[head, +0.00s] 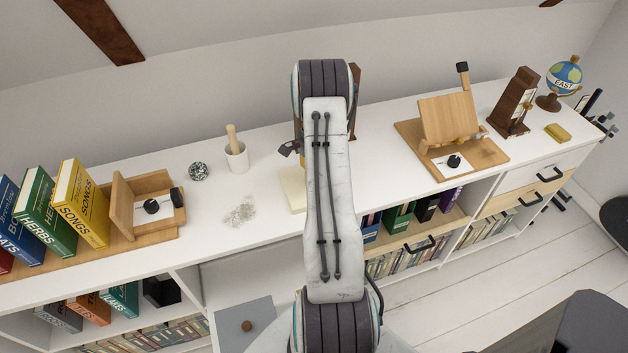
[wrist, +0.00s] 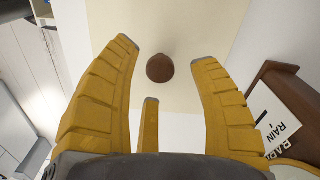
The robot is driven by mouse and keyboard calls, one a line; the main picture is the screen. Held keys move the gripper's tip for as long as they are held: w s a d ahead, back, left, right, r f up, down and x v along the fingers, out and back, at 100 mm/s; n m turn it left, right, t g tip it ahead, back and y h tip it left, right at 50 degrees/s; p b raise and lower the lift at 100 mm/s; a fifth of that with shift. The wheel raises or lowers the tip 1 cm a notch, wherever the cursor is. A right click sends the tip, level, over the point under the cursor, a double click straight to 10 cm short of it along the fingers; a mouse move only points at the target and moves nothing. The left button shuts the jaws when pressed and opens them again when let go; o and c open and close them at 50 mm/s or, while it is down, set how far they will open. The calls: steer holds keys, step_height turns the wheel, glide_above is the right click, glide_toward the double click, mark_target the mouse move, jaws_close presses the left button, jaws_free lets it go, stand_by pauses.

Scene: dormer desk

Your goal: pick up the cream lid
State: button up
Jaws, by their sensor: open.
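The cream lid (head: 293,190) lies on the white desk top in the head view, mostly hidden behind my arm. In the wrist view the cream lid (wrist: 215,28) is a flat pale panel with a round brown knob (wrist: 160,68) on it. My gripper (wrist: 164,52) is open, with yellow fingers on either side of the knob and a third finger below it in the picture. The knob shows free space on both sides, and I see no finger touching it. How high the fingertips are above the lid is hard to tell.
A brown wooden piece with a lettered card (wrist: 275,110) stands close right of my fingers. In the head view, a mortar with pestle (head: 236,156) and a speckled ball (head: 198,172) stand left. A wooden stand (head: 450,120) is right. A grey panel with a brown knob (head: 247,326) lies lower.

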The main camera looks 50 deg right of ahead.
steer(key=shift+f, duration=1.05)
steer(key=shift+c, duration=0.3)
jaws_close()
